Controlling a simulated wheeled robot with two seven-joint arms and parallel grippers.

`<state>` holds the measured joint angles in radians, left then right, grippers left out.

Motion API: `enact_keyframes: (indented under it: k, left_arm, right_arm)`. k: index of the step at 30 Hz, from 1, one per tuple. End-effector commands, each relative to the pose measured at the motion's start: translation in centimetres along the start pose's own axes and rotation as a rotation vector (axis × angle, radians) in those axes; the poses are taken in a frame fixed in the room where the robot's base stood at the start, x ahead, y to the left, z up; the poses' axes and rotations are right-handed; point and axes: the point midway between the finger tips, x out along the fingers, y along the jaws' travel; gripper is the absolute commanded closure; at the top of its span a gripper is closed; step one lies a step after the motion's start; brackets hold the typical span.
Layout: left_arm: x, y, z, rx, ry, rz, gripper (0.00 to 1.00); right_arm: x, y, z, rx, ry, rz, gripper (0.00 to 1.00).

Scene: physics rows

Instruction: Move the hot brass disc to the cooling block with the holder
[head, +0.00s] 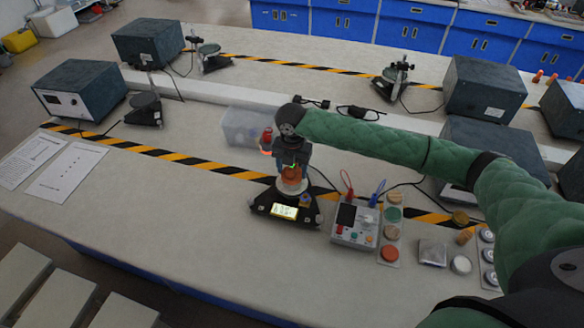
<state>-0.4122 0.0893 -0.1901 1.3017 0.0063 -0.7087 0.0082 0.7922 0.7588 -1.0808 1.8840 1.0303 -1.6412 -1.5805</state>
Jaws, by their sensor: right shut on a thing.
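My right gripper (291,164) comes down at the end of the green-sleeved arm. It is shut on a small orange piece (291,175), just above the round pale top (292,187) of a black device with a lit yellow display (284,211). I cannot tell whether this piece is the holder or touches the top; the fingers hide part of it. A square silver block (432,252) lies on the bench to the right and may be the cooling block. A brass-coloured disc (460,217) lies behind it. My left gripper is not in view.
A grey control box (355,225) with red and blue leads stands right of the device. A strip of coloured discs (390,254) lies beside it. A clear bin (241,128) stands behind the gripper. The bench's left front is clear apart from paper sheets (65,171).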

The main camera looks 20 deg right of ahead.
Motion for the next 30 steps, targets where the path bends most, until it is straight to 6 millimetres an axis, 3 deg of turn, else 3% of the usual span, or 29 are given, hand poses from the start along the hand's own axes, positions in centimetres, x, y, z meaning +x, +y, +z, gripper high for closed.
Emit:
enact_keyframes:
  k: [11, 30]
  left_arm:
    - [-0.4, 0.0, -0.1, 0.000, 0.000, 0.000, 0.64]
    - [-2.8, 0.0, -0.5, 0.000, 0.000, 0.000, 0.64]
  right_arm:
    - [-0.1, -0.6, -0.1, 0.000, 0.000, 0.000, 0.62]
    - [-0.1, -5.2, -0.9, 0.001, -0.001, 0.000, 0.62]
